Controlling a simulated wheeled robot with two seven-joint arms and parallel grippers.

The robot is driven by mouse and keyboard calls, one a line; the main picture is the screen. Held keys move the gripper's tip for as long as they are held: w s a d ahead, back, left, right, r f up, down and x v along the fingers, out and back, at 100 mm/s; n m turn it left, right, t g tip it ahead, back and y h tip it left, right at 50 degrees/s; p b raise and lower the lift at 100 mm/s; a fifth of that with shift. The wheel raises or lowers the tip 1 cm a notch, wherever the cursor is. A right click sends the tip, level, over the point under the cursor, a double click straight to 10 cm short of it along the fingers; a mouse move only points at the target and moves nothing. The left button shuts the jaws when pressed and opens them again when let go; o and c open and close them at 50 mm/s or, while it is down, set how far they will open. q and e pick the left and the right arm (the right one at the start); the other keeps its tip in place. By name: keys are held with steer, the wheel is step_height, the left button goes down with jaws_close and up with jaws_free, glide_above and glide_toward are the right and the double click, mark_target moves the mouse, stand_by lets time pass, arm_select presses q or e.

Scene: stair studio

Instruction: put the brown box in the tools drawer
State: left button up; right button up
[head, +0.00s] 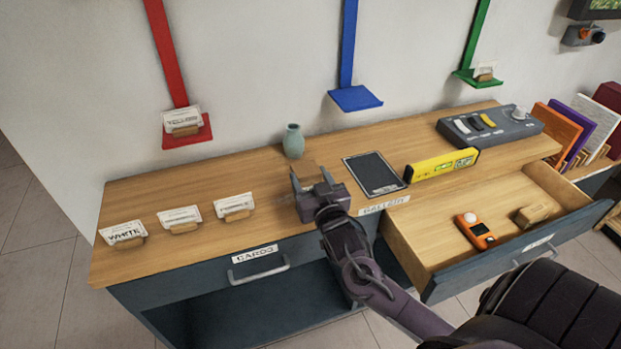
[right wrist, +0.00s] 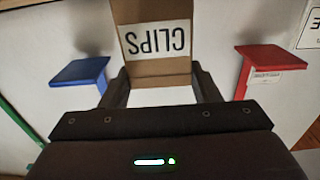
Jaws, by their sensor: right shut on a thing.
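My right gripper (head: 318,186) is above the desk, left of the dark tablet, with its fingers pointing toward the wall. It is shut on a brown box (right wrist: 150,65) labelled CLIPS, which sits between the fingertips in the right wrist view. In the head view the box (head: 312,173) blends with the wood behind it. An open drawer (head: 445,212) at the right has a small label on its front, too blurred to read. Inside it are an orange device (head: 475,230) and a small tan block (head: 536,213). My left gripper is not in view.
A green vase (head: 293,141) stands behind the gripper. A dark tablet (head: 374,173), a yellow level (head: 442,164) and a grey control panel (head: 489,128) lie between gripper and right end. Several card holders stand at left. The CARDS drawer (head: 230,280) is shut.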

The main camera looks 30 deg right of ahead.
steer(key=o, duration=1)
steer(key=shift+f, duration=0.1)
steer(key=shift+o, duration=0.2)
